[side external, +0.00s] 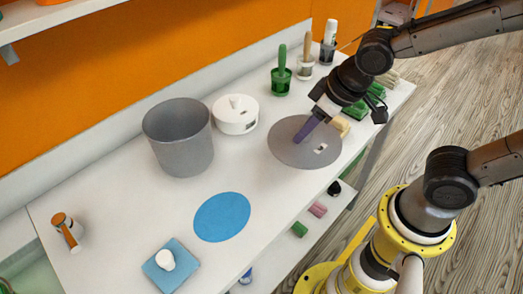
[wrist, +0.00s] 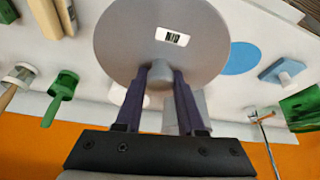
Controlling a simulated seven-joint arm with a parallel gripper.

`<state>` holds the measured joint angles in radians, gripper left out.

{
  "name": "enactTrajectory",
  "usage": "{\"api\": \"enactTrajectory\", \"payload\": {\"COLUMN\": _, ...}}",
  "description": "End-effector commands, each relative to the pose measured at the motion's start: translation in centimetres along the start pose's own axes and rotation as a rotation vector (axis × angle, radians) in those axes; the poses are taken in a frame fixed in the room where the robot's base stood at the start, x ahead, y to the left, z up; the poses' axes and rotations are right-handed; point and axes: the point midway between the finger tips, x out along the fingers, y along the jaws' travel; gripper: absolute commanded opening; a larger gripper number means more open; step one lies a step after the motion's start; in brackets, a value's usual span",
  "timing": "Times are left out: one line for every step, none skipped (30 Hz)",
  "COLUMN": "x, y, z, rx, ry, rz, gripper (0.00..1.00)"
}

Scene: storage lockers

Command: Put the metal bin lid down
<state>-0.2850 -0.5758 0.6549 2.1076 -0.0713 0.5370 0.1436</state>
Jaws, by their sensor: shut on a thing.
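The metal bin lid (side external: 290,150) is a round grey disc with a small white label, above the right part of the white table. My gripper (side external: 307,130) is shut on the lid's centre knob, with purple fingers on both sides of it. In the wrist view the lid (wrist: 160,30) fills the upper middle, and my gripper (wrist: 160,75) pinches its knob. The side view does not clearly show whether the lid touches the table. The grey metal bin (side external: 180,150) stands upright and open on the table to the left. A flat blue disc (side external: 222,217) lies on the table in front of the bin.
A round white container (side external: 235,115) stands between bin and lid. Green (side external: 281,80) and dark pots with brushes are behind. A blue pad (side external: 170,265) with a white knob and an orange-headed tool (side external: 66,232) lie at left. Small blocks (side external: 342,125) are just right of the lid.

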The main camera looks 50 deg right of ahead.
Motion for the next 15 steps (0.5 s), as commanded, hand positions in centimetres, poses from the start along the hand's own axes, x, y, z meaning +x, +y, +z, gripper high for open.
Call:
{"api": "enactTrajectory", "payload": {"x": 1.1, "y": -0.1, "z": -0.8, "rx": 0.0, "ry": -0.005, "rz": 0.001, "gripper": 0.0}}
{"api": "enactTrajectory", "payload": {"x": 1.7, "y": -0.1, "z": -1.4, "rx": 0.0, "ry": -0.005, "rz": 0.001, "gripper": 0.0}}
{"api": "enactTrajectory", "payload": {"x": 2.4, "y": -0.2, "z": -2.0, "rx": 0.0, "ry": -0.005, "rz": 0.001, "gripper": 0.0}}
{"api": "enactTrajectory", "payload": {"x": 2.9, "y": -0.2, "z": -2.5, "rx": 0.0, "ry": -0.005, "rz": 0.001, "gripper": 0.0}}
{"api": "enactTrajectory", "payload": {"x": 3.5, "y": -0.2, "z": -3.0, "rx": 0.0, "ry": -0.003, "rz": 0.0, "gripper": 0.0}}
{"api": "enactTrajectory", "payload": {"x": 4.2, "y": -0.3, "z": -3.7, "rx": 0.0, "ry": -0.004, "rz": 0.001, "gripper": 0.0}}
{"api": "enactTrajectory", "payload": {"x": 4.8, "y": -0.3, "z": -4.1, "rx": 0.0, "ry": -0.004, "rz": 0.001, "gripper": 0.0}}
{"api": "enactTrajectory", "payload": {"x": 5.4, "y": -0.4, "z": -4.5, "rx": 0.0, "ry": -0.004, "rz": 0.0, "gripper": 0.0}}
{"api": "enactTrajectory", "payload": {"x": 6.4, "y": -0.4, "z": -4.5, "rx": 0.0, "ry": -0.006, "rz": 0.001, "gripper": 0.0}}
{"api": "enactTrajectory", "payload": {"x": 7.0, "y": -0.4, "z": -4.8, "rx": 0.0, "ry": -0.005, "rz": 0.001, "gripper": 0.0}}
{"api": "enactTrajectory", "payload": {"x": 7.7, "y": -0.5, "z": -4.9, "rx": 0.0, "ry": -0.005, "rz": 0.001, "gripper": 0.0}}
{"api": "enactTrajectory", "payload": {"x": 8.4, "y": -0.5, "z": -5.1, "rx": 0.0, "ry": -0.005, "rz": 0.001, "gripper": 0.0}}
{"api": "enactTrajectory", "payload": {"x": 8.9, "y": -0.5, "z": -5.3, "rx": 0.0, "ry": -0.003, "rz": 0.001, "gripper": 0.0}}
{"api": "enactTrajectory", "payload": {"x": 9.4, "y": -0.5, "z": -5.5, "rx": 0.0, "ry": -0.002, "rz": 0.0, "gripper": 0.0}}
{"api": "enactTrajectory", "payload": {"x": 9.9, "y": -0.6, "z": -5.6, "rx": 0.0, "ry": -0.002, "rz": 0.0, "gripper": 0.0}}
